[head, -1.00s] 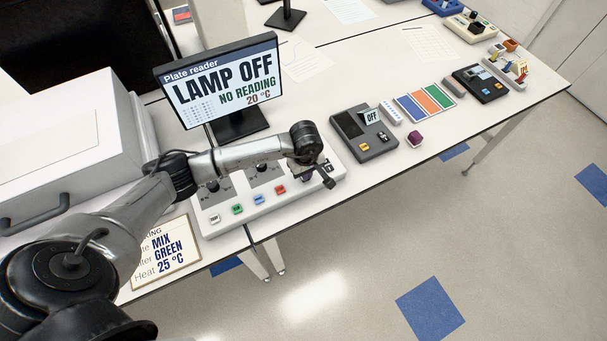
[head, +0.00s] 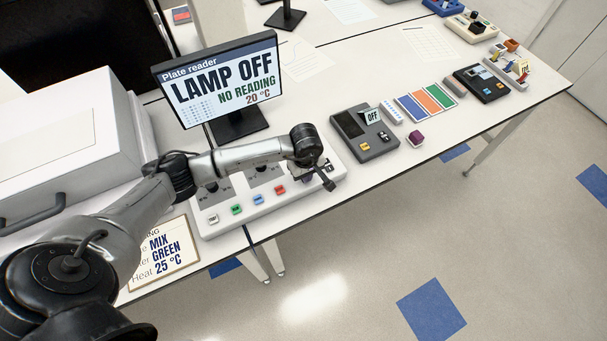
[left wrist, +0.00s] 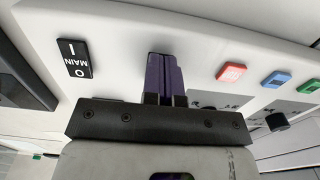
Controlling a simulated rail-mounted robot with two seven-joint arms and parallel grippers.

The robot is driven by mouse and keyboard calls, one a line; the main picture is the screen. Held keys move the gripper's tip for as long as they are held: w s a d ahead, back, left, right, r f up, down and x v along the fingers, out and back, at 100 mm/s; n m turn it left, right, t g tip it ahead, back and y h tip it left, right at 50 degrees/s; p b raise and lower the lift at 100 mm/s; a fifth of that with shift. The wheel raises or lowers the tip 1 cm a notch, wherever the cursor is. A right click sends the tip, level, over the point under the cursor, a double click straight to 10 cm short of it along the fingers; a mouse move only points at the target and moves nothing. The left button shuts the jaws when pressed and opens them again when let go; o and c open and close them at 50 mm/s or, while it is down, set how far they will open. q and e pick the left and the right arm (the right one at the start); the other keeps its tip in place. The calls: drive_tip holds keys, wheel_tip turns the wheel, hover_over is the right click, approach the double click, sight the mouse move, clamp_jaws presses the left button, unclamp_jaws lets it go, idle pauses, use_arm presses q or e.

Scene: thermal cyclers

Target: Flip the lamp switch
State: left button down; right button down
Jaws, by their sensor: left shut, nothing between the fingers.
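The white control panel (head: 235,217) lies on the bench with several coloured buttons along its front edge. My left gripper (head: 311,176) is over its right end, pointing down. A black rocker switch marked I, O and MAIN (left wrist: 74,58) is on the panel, beside my gripper in the left wrist view. No lamp label is readable on any switch. Two purple strips show side by side at my left fingertips (left wrist: 165,75); I cannot tell whether they touch the panel. The gripper is shut and empty. The monitor (head: 222,80) reads LAMP OFF, NO READING. My right gripper is out of view.
A grey device with an OFF sign (head: 362,138) stands right of the panel. A red button (left wrist: 231,72) is near the gripper. A framed sign (head: 168,253) lies at the panel's left, and a white box (head: 60,135) stands behind. Floor is clear in front.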

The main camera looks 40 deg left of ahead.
use_arm(q)
drive_tip(key=shift+r+p, duration=0.75)
drive_tip(key=shift+r, duration=0.5)
drive_tip(key=shift+r+p, duration=1.15)
drive_tip(key=shift+r, duration=1.1)
